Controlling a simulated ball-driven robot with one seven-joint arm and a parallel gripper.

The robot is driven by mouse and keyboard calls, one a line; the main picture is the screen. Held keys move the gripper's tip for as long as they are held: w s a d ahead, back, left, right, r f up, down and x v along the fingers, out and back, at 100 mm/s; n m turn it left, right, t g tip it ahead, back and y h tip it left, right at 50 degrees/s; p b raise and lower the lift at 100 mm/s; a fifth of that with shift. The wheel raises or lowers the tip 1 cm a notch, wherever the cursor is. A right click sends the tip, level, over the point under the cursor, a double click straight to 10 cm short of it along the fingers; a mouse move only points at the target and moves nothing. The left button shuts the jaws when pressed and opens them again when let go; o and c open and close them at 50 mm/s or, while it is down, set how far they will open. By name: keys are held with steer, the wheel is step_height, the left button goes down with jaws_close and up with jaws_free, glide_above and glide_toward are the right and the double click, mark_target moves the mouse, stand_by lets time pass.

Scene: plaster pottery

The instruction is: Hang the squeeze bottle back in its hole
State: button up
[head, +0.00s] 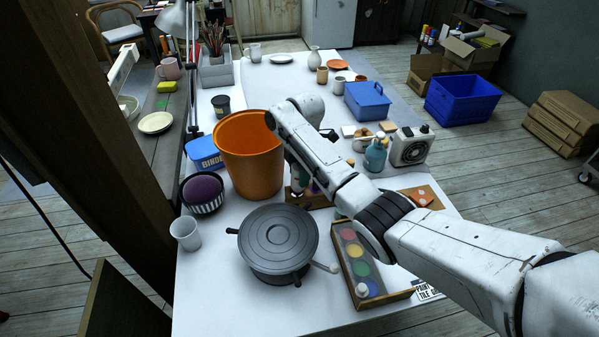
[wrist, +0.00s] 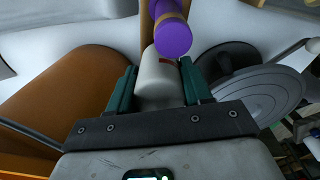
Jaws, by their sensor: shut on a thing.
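In the wrist view my gripper (wrist: 157,80) has its green fingers on both sides of a whitish squeeze bottle (wrist: 158,68) and is shut on it. A purple bottle (wrist: 173,35) shows just beyond the held one, by a strip of the wooden rack (wrist: 147,25). In the head view the wooden rack (head: 318,201) lies on the table between the orange bucket and the paint box, partly behind my arm. My gripper and the held bottle are mostly hidden by the arm there. I cannot tell whether the bottle is in a hole; the holes are hidden.
The orange bucket (head: 252,158) stands close left of the gripper. The grey lidded wheel (head: 278,240) is in front, with a paint box (head: 367,268) to its right. A teal spray bottle (head: 375,155) and a heater (head: 411,146) stand behind right.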

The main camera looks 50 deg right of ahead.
steer(key=shift+f+b, duration=0.35)
steer(key=shift+f, duration=0.1)
stand_by(0.4)
steer(key=o, duration=0.7)
steer(key=r, duration=1)
steer(key=shift+s+d+r, duration=0.1)
steer(key=shift+d+r, duration=0.25)
steer(key=shift+d, duration=0.05)
